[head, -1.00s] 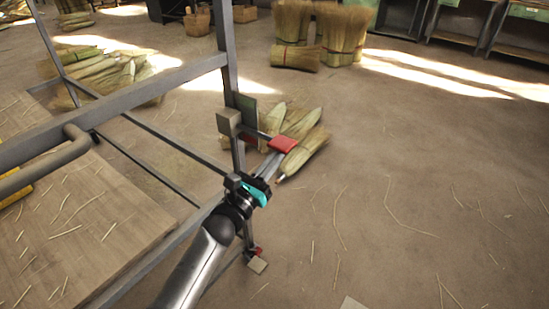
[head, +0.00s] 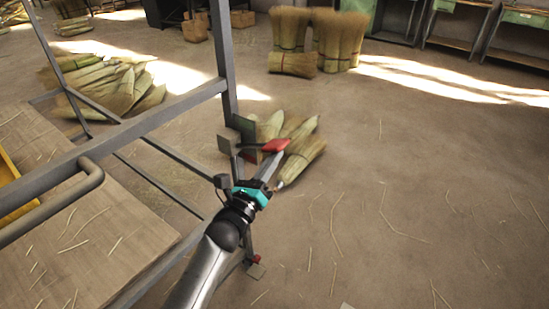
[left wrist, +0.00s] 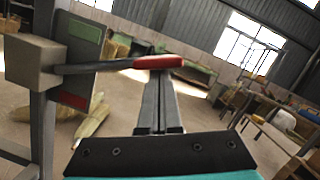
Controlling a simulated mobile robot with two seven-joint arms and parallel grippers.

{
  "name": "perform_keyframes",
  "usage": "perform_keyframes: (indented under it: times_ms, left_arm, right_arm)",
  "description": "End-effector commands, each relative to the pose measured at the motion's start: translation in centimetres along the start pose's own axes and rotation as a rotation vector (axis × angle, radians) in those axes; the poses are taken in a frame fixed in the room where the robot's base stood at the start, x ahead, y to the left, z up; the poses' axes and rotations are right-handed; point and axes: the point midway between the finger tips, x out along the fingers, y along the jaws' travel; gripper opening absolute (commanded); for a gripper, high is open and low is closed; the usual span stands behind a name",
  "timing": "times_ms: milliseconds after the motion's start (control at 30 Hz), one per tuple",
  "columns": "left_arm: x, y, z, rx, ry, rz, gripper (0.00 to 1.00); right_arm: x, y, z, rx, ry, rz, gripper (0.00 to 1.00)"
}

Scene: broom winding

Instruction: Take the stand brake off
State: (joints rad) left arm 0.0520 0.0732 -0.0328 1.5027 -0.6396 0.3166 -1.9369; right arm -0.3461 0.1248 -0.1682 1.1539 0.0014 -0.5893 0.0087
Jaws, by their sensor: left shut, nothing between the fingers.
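The stand brake is a dark lever with a red end (head: 276,145), fixed to a grey block (head: 228,140) on the stand's post (head: 229,95). In the left wrist view the lever's red grip (left wrist: 158,62) points to the right from the block (left wrist: 33,63), roughly level. A plate with a green upper patch and a red lower patch (left wrist: 80,65) stands behind the lever. My left gripper (head: 273,160) is shut and empty, its fingertips close to the red end. In the left wrist view its fingers reach up beside the grip; I cannot tell whether they touch. My right gripper is not in view.
The grey frame's bars (head: 120,130) and a curved handle tube (head: 60,205) lie left of my arm. Broom straw bundles (head: 300,150) lie on the floor behind the brake. More bundles (head: 315,40) stand farther back. The floor on the right is mostly clear.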

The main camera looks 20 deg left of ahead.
Motion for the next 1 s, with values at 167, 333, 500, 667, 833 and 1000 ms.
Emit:
perform_keyframes:
  times_ms: [167, 333, 500, 667, 833, 1000]
  left_arm:
    - [0.1, -0.1, 0.3, -0.021, 0.0, 0.006, 0.0]
    - [0.1, -0.1, 0.4, -0.029, -0.001, 0.007, 0.0]
    - [0.1, -0.1, 0.5, -0.03, -0.002, 0.007, 0.0]
    - [0.1, -0.1, 0.5, -0.029, -0.003, 0.006, 0.0]
    - [0.1, 0.0, 0.5, -0.028, -0.004, 0.006, 0.0]
    - [0.1, 0.4, 0.1, -0.028, -0.003, 0.006, 0.0]
  right_arm:
    - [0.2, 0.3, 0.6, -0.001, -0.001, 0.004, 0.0]
    - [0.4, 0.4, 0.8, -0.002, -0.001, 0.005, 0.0]
    - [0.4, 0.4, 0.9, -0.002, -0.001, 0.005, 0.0]
    - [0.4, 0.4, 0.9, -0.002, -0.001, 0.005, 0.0]
    - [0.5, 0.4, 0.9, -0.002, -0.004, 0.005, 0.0]
    - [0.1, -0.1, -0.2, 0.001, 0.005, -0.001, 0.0]
